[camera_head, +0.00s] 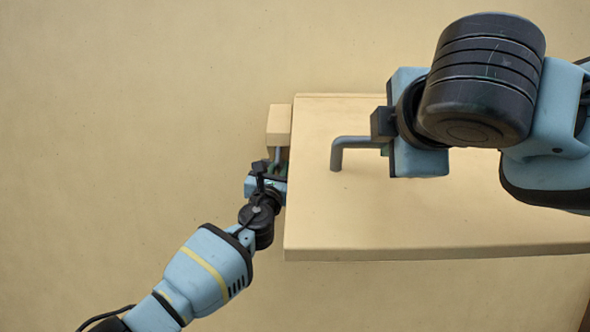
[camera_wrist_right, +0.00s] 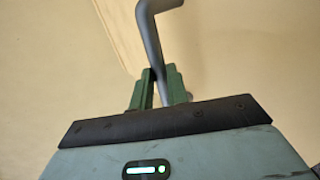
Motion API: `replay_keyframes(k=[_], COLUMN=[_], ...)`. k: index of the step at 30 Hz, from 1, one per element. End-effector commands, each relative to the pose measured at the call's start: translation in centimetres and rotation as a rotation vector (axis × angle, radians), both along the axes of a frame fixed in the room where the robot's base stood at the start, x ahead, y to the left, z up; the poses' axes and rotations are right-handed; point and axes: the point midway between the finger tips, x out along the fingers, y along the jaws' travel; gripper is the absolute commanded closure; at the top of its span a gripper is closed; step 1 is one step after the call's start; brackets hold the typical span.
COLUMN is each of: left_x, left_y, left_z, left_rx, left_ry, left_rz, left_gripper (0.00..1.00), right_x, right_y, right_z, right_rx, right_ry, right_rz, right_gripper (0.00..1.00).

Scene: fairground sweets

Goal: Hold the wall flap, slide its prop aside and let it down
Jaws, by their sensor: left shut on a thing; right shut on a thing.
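The wall flap (camera_head: 430,220) is a wide beige board standing out level from the wall in the head view. A grey bent handle (camera_head: 350,142) is fixed to its top face. My right gripper (camera_head: 387,150) is shut on this handle; the right wrist view shows its green fingers (camera_wrist_right: 158,88) around the grey bar (camera_wrist_right: 152,40). At the flap's left edge is a beige block (camera_head: 279,122), seemingly the prop, with a thin grey-blue bar (camera_head: 277,154) below it. My left gripper (camera_head: 275,168) is shut on this bar; its fingertips are partly hidden.
The plain beige wall (camera_head: 130,120) is clear to the left of the flap. My right arm covers the flap's upper right part. The flap's near edge (camera_head: 430,253) has open space below it in the picture.

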Motion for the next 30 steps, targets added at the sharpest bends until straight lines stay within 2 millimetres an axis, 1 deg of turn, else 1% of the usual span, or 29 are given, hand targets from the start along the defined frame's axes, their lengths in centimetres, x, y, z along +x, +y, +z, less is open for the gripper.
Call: replay_keyframes(k=[1,3,11,12,16,25,30], left_x=[0.02,0.02,0.08,0.09,0.08,-0.03,-0.47], left_y=[0.49,0.68,0.88,0.91,0.87,0.6,0.73], left_z=[0.02,0.04,0.03,0.03,0.02,0.07,-0.16], left_rx=[0.001,0.001,-0.001,-0.001,-0.001,0.0,0.0], left_ry=[-0.001,-0.001,0.001,0.001,0.001,0.0,-0.002], left_rz=[0.003,0.003,0.007,0.008,0.007,0.002,0.003], left_gripper=[1.0,1.0,1.0,0.82,0.65,0.64,0.64], right_x=[-0.08,-0.07,-0.04,-0.04,-0.03,-0.04,-0.05], right_y=[-0.08,-0.08,-0.16,-0.17,-0.19,-0.12,-0.09], right_z=[0.35,0.35,0.35,0.35,0.35,0.35,0.35], right_rx=[0.003,0.003,0.003,0.003,0.003,0.003,0.003], right_ry=[-0.008,-0.008,-0.008,-0.008,-0.008,-0.008,-0.008], right_rz=[-0.002,-0.002,-0.004,-0.005,-0.005,-0.003,-0.002], right_gripper=[1.0,1.0,1.0,1.0,1.0,1.0,1.0])
